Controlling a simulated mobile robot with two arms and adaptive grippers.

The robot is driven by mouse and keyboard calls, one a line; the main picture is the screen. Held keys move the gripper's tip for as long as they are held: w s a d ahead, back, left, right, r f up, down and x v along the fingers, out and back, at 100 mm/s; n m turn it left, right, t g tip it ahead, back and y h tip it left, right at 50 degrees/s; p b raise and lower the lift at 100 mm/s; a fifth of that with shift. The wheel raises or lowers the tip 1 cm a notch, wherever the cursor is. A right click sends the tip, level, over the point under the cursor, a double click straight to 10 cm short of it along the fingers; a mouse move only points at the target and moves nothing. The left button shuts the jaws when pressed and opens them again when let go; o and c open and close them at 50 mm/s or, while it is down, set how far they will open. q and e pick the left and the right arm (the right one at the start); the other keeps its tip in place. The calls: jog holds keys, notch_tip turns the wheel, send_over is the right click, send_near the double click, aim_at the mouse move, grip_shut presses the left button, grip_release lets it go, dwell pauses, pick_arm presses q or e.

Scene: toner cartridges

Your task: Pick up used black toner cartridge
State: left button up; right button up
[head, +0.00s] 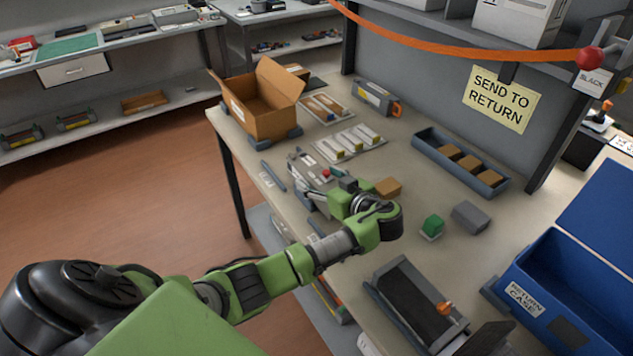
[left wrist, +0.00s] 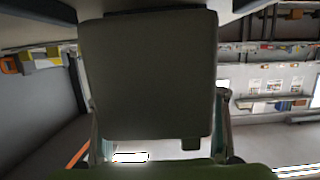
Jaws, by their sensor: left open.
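A grey cartridge (head: 376,97) with an orange end lies farther back, near the bench's back panel. I cannot tell from its look whether either is the used black one. My left gripper (head: 304,181) is open over the bench's front side, well away from both cartridges. In the left wrist view a large dark block (left wrist: 150,75) fills the middle; I cannot tell what it is.
An open cardboard box (head: 257,103) stands at the far left corner of the bench. A blue return case (head: 570,285) with its lid up stands at the right. A blue-grey tray (head: 461,163) holds brown blocks. A green block (head: 432,226) and grey block (head: 470,216) lie mid-bench.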

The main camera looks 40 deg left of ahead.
pick_arm(q)
jog(key=c, duration=1.5)
jog(key=shift+c, duration=0.2)
pick_arm(e)
jog(key=shift+d, duration=0.3)
pick_arm(q)
jog(key=shift+r, duration=0.15)
pick_arm(e)
jog(key=shift+f, duration=0.1)
